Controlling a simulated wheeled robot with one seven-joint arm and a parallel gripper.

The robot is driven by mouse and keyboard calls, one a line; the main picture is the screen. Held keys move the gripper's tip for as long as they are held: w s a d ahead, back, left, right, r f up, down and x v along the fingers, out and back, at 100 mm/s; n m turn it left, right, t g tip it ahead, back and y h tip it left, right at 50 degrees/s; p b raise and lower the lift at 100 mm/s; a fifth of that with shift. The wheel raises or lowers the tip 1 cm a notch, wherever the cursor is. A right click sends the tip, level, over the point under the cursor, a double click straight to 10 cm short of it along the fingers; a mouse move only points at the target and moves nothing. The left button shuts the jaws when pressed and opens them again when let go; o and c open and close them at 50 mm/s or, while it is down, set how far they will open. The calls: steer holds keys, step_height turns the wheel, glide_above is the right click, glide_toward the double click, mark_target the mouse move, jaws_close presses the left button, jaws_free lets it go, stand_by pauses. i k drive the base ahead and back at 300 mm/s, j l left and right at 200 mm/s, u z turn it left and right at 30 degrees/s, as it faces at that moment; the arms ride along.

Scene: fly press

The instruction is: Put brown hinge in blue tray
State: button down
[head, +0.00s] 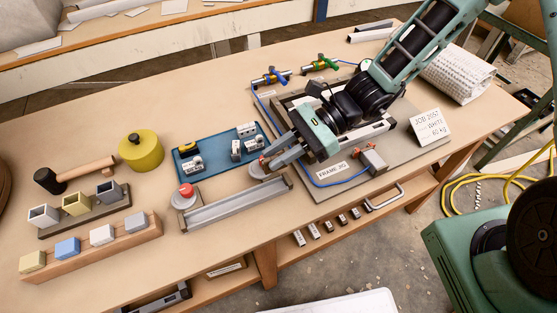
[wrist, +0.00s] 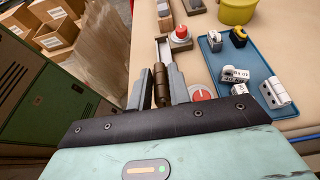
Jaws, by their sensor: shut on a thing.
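The brown hinge (wrist: 161,84) is upright between the two grey fingers of my gripper (wrist: 160,88) in the wrist view. My gripper is shut on it. In the head view my gripper (head: 272,153) is over the far end of a grey rail, just right of the blue tray; I cannot make out the hinge there. The blue tray (head: 213,154) lies flat on the bench. It holds several pale printed hinges or blocks and a black and yellow piece. In the wrist view the tray (wrist: 257,62) is to the right of my gripper.
A grey rail (head: 235,204) with a red button (head: 186,189) at its left end lies in front of the tray. A red dial (wrist: 201,94) is beside my right finger.

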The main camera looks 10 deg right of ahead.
mark_target(223, 151)
steer(key=k, duration=1)
